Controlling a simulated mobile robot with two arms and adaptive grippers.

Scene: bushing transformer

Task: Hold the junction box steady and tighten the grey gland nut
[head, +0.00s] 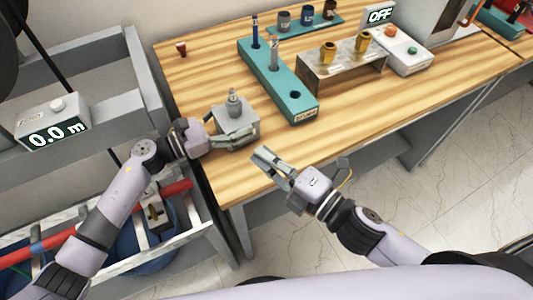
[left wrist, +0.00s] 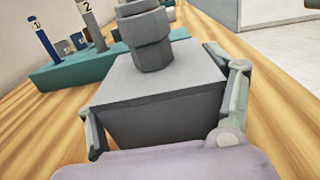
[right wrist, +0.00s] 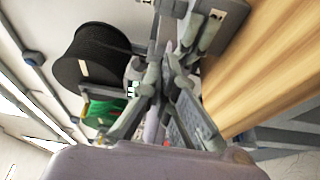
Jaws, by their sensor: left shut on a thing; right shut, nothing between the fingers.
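The junction box (head: 238,126) is a grey box on the wooden table near its left front edge. The grey gland nut (head: 234,98) stands upright on its top. The left wrist view shows the box (left wrist: 160,85) close up, with the faceted nut (left wrist: 150,40) on it. My left gripper (head: 230,138) is shut on the box, with its fingers at two opposite sides. My right gripper (head: 264,158) is shut and empty, to the lower right of the box, apart from box and nut. Its fingers (right wrist: 160,75) come together in the right wrist view.
A teal block (head: 292,98) with upright tools stands behind the box. Right of it are a metal stand (head: 340,72) with brass fittings and a switch box (head: 402,50) reading OFF. A small red part (head: 181,48) lies at the back left. The table's front right is bare.

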